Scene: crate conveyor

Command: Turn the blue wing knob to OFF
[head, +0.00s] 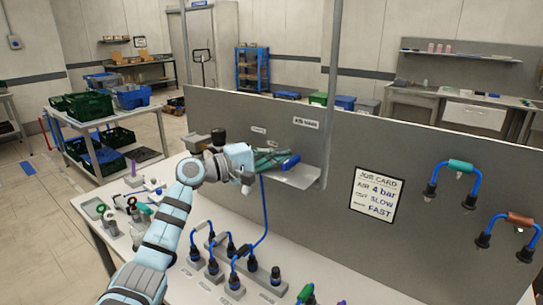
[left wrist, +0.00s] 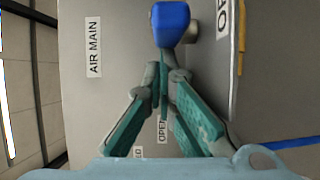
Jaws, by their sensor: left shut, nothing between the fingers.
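The blue wing knob (head: 291,161) sticks out near the grey panel, below the AIR MAIN label (head: 306,122). In the left wrist view the blue knob (left wrist: 171,22) is at the top, just beyond my fingertips. My left gripper (head: 272,160) is shut and empty, with its teal fingers pointing at the knob from its left in the head view. The fingertips (left wrist: 163,72) meet close to the knob; I cannot tell whether they touch it. The knob's mount and any OFF mark are not clear. My right gripper is not in view.
A grey panel (head: 240,110) stands behind the knob, with a job card (head: 378,193) on it. An OPEN label (left wrist: 162,130) lies near my fingers. Blue hoses with black fittings (head: 236,282) stand on the white table below. Hose handles (head: 461,166) hang at the right.

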